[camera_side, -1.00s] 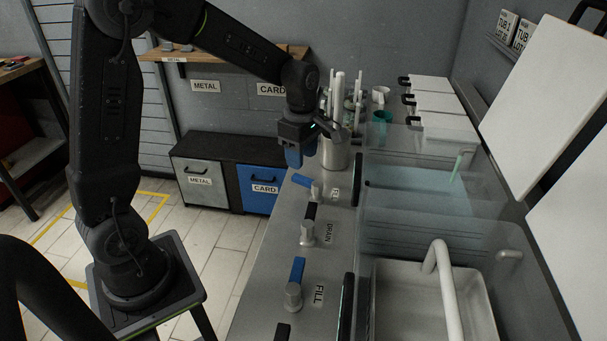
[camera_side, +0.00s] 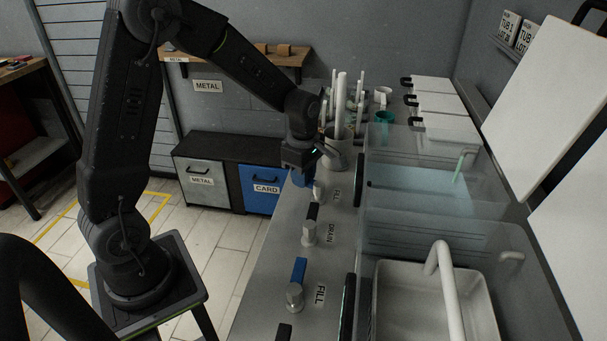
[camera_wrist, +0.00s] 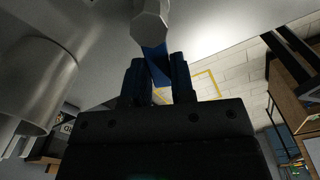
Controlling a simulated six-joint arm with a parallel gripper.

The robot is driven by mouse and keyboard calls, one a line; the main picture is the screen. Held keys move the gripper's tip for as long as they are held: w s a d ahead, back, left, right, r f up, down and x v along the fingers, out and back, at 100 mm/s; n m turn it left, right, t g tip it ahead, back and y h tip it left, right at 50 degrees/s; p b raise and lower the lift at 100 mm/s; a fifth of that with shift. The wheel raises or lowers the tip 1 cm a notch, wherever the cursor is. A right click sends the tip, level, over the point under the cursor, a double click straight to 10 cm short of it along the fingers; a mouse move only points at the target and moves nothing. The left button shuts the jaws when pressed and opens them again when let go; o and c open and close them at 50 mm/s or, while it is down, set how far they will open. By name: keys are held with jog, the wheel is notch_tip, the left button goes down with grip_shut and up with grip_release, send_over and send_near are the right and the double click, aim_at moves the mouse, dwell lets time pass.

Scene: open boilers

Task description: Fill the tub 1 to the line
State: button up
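The far fill valve (camera_side: 318,190) has a blue handle, largely hidden by my gripper in the side view. My gripper (camera_side: 303,178) is low over this handle, pointing down. In the wrist view, the two fingers of my gripper (camera_wrist: 159,85) stand on either side of the blue handle (camera_wrist: 154,60), with a gap between them; contact is unclear. The far clear tub (camera_side: 415,150) holds pale blue liquid with a green stick in it. The near clear tub (camera_side: 440,230) has a white basin and a spout. No tub number is readable on either, and I cannot make out a line.
A drain valve (camera_side: 310,232) with a black handle and a near fill valve (camera_side: 296,290) with a blue handle stand on the counter. A metal canister (camera_side: 338,150) with white rods stands close behind my gripper. Raised white lids (camera_side: 540,95) are at the right.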

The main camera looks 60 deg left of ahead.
grip_shut()
jog(key=shift+w+m, duration=0.15)
jog(key=shift+m, duration=0.15)
jog(key=m, duration=0.1)
jog(key=w+m, duration=0.1)
jog(key=m, duration=0.1)
jog(key=shift+w+a, duration=0.1)
jog(key=shift+a, duration=0.05)
jog(key=shift+w+m, duration=0.35)
jog(key=shift+m, duration=0.7)
jog(key=shift+w+m, duration=0.35)
jog(key=shift+m, duration=0.7)
jog(key=shift+o, duration=2.4)
grip_release()
